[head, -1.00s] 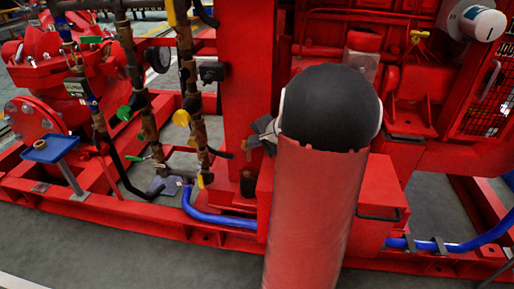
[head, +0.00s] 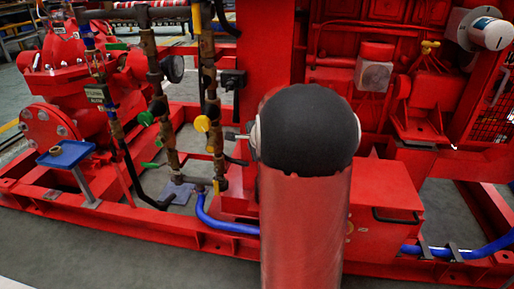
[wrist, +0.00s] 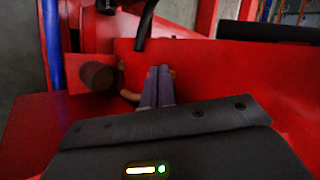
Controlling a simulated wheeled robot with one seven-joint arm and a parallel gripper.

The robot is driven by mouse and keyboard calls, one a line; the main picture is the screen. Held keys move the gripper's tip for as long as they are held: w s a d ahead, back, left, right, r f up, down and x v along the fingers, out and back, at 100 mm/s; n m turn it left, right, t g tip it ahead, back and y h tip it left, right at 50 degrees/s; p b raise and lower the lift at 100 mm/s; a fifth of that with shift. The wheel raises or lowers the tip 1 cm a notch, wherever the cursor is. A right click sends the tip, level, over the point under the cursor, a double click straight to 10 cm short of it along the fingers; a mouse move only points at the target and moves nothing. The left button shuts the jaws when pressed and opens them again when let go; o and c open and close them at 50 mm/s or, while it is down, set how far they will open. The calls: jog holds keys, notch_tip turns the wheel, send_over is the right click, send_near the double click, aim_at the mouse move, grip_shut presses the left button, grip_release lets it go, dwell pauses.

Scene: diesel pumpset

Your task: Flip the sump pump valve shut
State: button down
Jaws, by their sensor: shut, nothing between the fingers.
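In the head view my arm's black joint covers most of my gripper; only a slim grey tip (head: 237,136) shows at its left. In the wrist view my gripper (wrist: 158,72) has its two grey fingers together, with nothing between them. A brown cylinder (wrist: 97,76) lies left of the fingers, apart from them. A small orange-brown piece (wrist: 130,96) shows close beside the left finger; I cannot tell if they touch. I cannot tell which part is the sump pump valve. Upright pipes in the head view carry a yellow handle (head: 202,124) and a green handle (head: 146,119).
A red wall (wrist: 215,75) stands close beyond the fingers, with a dark hose (wrist: 145,22) above them. A blue hose (head: 225,226) runs along the red base frame (head: 150,222). A blue tray (head: 66,154) stands at the left. Grey floor in front is clear.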

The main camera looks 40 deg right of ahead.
jog(key=shift+w, duration=1.15)
jog(key=shift+d, duration=0.2)
dwell(0.7)
